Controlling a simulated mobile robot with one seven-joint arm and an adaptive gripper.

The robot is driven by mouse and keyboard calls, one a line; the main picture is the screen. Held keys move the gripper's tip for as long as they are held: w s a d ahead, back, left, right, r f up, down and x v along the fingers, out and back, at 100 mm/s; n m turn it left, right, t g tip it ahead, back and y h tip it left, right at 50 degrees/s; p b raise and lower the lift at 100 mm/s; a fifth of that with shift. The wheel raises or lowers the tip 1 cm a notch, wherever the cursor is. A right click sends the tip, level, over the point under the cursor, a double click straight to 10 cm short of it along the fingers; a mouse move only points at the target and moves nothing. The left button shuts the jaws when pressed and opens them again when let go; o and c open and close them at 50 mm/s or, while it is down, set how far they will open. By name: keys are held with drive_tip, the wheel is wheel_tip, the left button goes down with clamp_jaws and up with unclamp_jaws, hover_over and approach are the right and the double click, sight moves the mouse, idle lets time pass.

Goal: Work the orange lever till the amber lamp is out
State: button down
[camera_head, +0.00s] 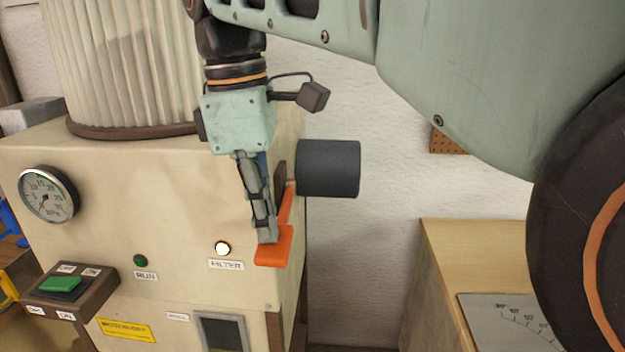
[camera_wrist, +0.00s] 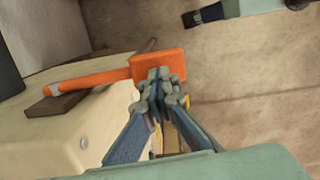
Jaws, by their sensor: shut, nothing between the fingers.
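The orange lever (camera_head: 275,248) is on the right side of the cream machine, with its flat paddle end low and its arm sloping up to the right. In the wrist view the lever (camera_wrist: 95,83) runs from a dark mount to the paddle. My gripper (camera_head: 267,238) points down with its fingers together and empty. Its tips are at the paddle in both views and seem to touch it, though the exact contact cannot be told. The amber lamp (camera_head: 222,248), above the FILTER label, glows pale yellow-white, so it looks lit.
The cream machine (camera_head: 190,200) carries a gauge (camera_head: 48,194), a dark green RUN lamp (camera_head: 140,261) and a green switch (camera_head: 60,284). A dark cylinder (camera_head: 328,168) juts out right of the lever. A wooden bench (camera_head: 470,250) stands at the right, with a gap between.

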drive_tip(key=shift+f, duration=0.7)
drive_tip(key=shift+r, duration=0.15)
drive_tip(key=shift+a+r+p, duration=0.2)
drive_tip(key=shift+a+p, duration=0.05)
drive_tip(key=shift+p, duration=0.2)
drive_tip(key=shift+a+r+p, duration=0.2)
drive_tip(key=shift+a+p, duration=0.7)
drive_tip(key=shift+a, duration=0.35)
wheel_tip(320, 180, up, 8)
drive_tip(key=shift+a+f, duration=0.25)
drive_tip(key=shift+a, duration=0.1)
